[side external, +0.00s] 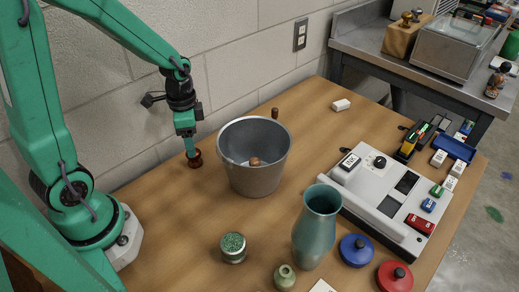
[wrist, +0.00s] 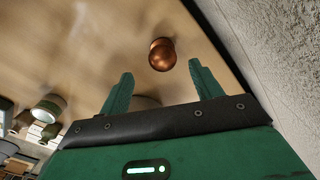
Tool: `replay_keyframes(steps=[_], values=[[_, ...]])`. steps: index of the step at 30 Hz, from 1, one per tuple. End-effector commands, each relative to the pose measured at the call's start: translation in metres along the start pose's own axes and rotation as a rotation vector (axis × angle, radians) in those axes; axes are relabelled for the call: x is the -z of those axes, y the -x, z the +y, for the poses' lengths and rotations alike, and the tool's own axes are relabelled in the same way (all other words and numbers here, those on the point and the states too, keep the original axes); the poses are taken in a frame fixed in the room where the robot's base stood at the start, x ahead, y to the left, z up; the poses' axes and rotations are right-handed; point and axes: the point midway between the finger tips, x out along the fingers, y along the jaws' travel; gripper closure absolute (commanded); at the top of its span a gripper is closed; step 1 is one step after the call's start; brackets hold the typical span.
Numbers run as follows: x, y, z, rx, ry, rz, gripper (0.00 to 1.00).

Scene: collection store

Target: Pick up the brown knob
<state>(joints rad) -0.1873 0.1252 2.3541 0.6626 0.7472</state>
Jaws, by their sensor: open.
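A brown knob (side external: 195,160) stands on the wooden table to the left of the grey bucket. My gripper (side external: 190,148) points down just above it in the side view. In the wrist view the copper-brown, round-headed knob (wrist: 162,54) lies between and just beyond the two green fingertips of my gripper (wrist: 161,70). The gripper is open and empty. Whether a fingertip touches the knob cannot be told.
The grey bucket (side external: 254,179) is close on the right, with a small brown thing (side external: 254,161) inside. Another small brown object (side external: 275,113) stands behind it. A teal vase (side external: 316,230) and green tin (side external: 233,248) are nearer the camera. The wall is close behind.

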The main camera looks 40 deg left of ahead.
Motion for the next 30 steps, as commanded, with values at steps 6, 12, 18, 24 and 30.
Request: replay_keyframes(steps=[6, 12, 18, 24, 30], values=[[0.0, -0.015, 0.0, -0.001, 0.001, -0.001, 0.35], [0.0, -0.017, 0.0, 0.0, 0.001, 0.0, 0.35], [0.0, -0.023, -0.001, -0.001, 0.001, -0.001, 0.35], [0.0, -0.04, -0.003, -0.002, 0.001, -0.003, 0.35], [0.0, -0.059, -0.004, -0.002, 0.001, -0.002, 0.35]])
